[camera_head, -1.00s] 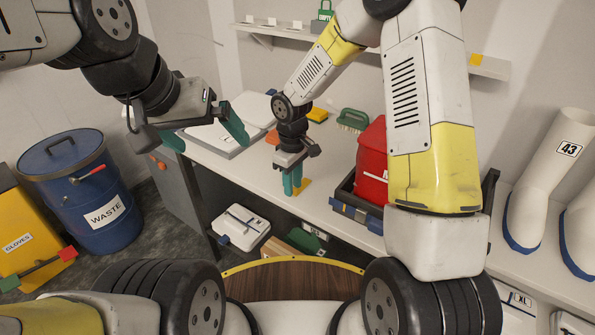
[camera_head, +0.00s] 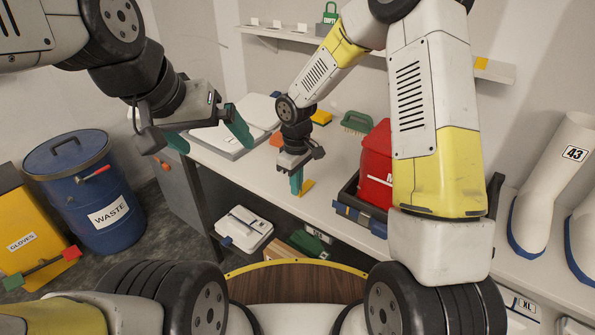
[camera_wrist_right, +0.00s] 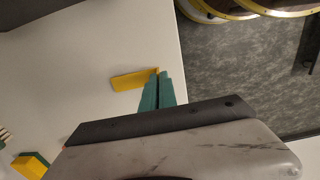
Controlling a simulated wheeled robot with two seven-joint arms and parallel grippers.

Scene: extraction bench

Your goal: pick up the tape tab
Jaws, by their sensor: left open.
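The tape tab, a small yellow strip (camera_head: 307,186), is at the near edge of the white bench, below and beside the fingers of my right gripper (camera_head: 296,183). In the right wrist view, the tab (camera_wrist_right: 133,80) extends left from the green fingertips (camera_wrist_right: 158,76). Those fingers are close together, and the tab's near end sits at their tips, apparently pinched between them. Whether the tab touches the bench cannot be told. My left gripper (camera_head: 212,136) is open and empty, with its green fingers wide apart at the left end of the bench.
A red container (camera_head: 375,165) stands in a dark tray (camera_head: 349,190) right of the right gripper. A green brush (camera_head: 356,122) lies behind. White boots (camera_head: 545,190) stand far right. A blue waste drum (camera_head: 85,185) stands on the floor at left.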

